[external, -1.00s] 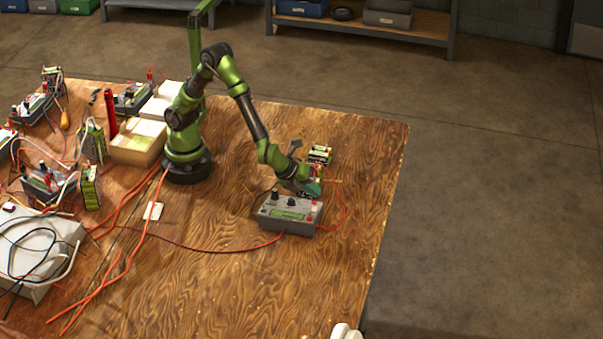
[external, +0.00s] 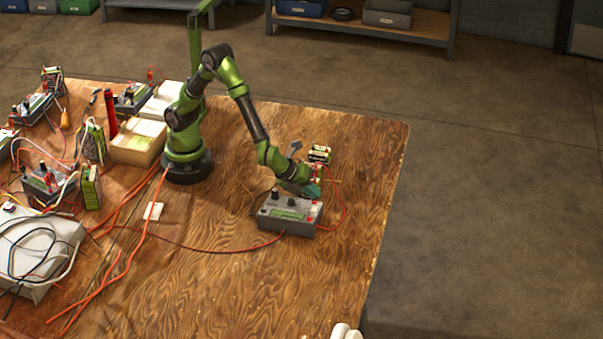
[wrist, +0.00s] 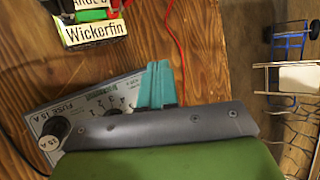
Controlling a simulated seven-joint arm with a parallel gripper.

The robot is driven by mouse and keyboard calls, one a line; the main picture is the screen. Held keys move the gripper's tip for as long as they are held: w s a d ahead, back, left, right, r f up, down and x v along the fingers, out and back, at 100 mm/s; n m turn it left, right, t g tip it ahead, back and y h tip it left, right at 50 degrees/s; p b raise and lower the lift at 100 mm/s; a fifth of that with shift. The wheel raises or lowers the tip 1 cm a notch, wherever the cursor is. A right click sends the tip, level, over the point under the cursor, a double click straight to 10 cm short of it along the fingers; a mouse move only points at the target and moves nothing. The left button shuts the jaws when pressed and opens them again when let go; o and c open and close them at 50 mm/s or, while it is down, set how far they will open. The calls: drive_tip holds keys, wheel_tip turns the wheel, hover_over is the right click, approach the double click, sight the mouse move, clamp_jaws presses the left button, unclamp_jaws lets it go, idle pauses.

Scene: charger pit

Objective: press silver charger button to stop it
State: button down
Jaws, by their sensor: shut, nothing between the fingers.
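The silver-grey charger (external: 285,216) sits near the right part of the wooden table, with black knobs and a green display strip on its top. In the wrist view its panel (wrist: 85,104) shows at the lower left, with a black knob and "FUSE 15 A" lettering. My gripper (external: 311,190) is over the charger's back right edge. Its teal fingers (wrist: 157,84) are together and empty, overlapping the panel's right end. My own wrist hides part of the panel, and I cannot make out the button or whether the fingertips touch the charger.
A battery block labelled "Wickerfin" (wrist: 92,30) stands just behind the charger, joined by a red cable (wrist: 180,45). The table's right edge (external: 390,210) is near. More chargers, boxes and cables crowd the table's left side. The front middle is mostly clear.

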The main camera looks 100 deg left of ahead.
sight(312, 201)
drive_tip(key=shift+d+f, duration=0.1)
drive_tip(key=shift+f, duration=0.45)
idle(0.5)
idle(0.4)
drive_tip(key=shift+r, duration=0.8)
drive_tip(key=shift+r, duration=0.1)
drive_tip(key=r, duration=0.2)
drive_tip(key=a+r, duration=0.1)
drive_tip(key=r, duration=0.1)
drive_tip(key=shift+a+r, duration=0.1)
drive_tip(key=shift+r, duration=0.25)
